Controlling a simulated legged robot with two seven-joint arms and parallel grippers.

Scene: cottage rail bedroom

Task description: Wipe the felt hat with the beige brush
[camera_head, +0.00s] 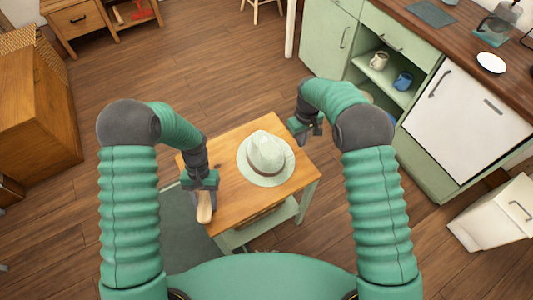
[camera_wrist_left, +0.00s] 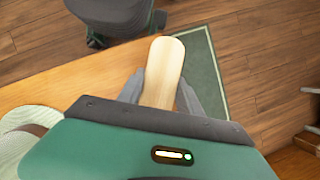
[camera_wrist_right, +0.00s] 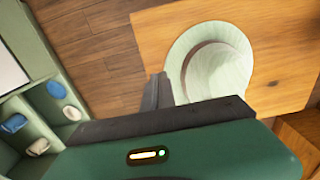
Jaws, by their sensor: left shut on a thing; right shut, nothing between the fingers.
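The felt hat (camera_head: 266,154) is pale green-white with a grey-brown band. It sits crown up on the small wooden table (camera_head: 222,148), and it also shows in the right wrist view (camera_wrist_right: 222,66). The beige brush (camera_head: 204,208) is held by my left gripper (camera_head: 201,190) at the table's left edge; its pale handle fills the space between the fingers in the left wrist view (camera_wrist_left: 163,75). Its bristles cannot be made out. My right gripper (camera_head: 308,130) is shut and empty, just right of the table's far right corner, apart from the hat.
A green cabinet (camera_head: 349,38) with mugs on its shelf stands at the right, beside a white door panel (camera_head: 463,118). A white bin (camera_head: 497,215) is at lower right. Wooden drawers (camera_head: 35,115) stand at left. A dark green mat (camera_head: 190,235) lies by the table.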

